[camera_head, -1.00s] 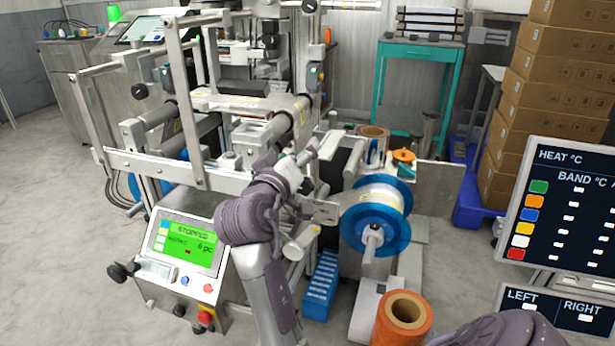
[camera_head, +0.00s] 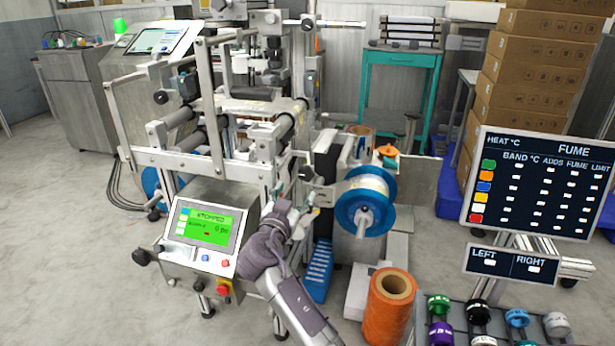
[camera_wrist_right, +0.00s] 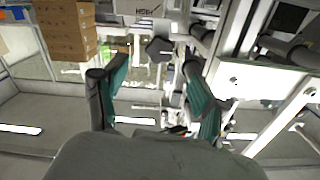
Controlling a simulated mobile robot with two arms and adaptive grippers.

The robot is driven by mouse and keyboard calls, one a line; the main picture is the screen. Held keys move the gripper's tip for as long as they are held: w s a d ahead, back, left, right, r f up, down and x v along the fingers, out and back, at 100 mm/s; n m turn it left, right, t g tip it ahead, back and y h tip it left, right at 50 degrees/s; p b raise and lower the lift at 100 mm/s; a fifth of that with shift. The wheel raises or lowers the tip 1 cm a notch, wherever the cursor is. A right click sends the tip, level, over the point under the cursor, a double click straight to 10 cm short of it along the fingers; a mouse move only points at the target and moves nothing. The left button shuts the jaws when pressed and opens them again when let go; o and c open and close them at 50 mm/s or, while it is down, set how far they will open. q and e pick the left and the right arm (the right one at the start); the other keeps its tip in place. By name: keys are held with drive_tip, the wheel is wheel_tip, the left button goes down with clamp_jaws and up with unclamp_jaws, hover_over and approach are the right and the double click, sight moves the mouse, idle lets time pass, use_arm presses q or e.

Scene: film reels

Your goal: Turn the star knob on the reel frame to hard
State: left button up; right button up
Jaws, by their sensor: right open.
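The dark star knob (camera_wrist_right: 159,49) shows in the right wrist view, beyond the fingertips and between them. In the head view a small dark knob (camera_head: 305,172), probably the same one, sits on the reel frame (camera_head: 325,160) left of the blue reel (camera_head: 365,200). My right gripper (camera_head: 300,207) is just below and in front of that knob. In the right wrist view my right gripper (camera_wrist_right: 152,72) is open, its teal-padded fingers apart with nothing seen between them. The knob's setting cannot be read. My left gripper is not in view.
The machine's control panel (camera_head: 205,228) stands left of my right arm. An orange roll (camera_head: 389,305) and a blue slotted rack (camera_head: 318,272) are low on the right of it. A display board (camera_head: 540,182) and a tray of coloured spools (camera_head: 497,320) stand at the right.

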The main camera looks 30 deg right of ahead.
sight(305, 175)
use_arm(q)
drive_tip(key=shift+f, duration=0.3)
use_arm(e)
drive_tip(key=x, duration=0.9)
drive_tip(key=shift+w+d, duration=0.1)
drive_tip(key=shift+w, duration=0.05)
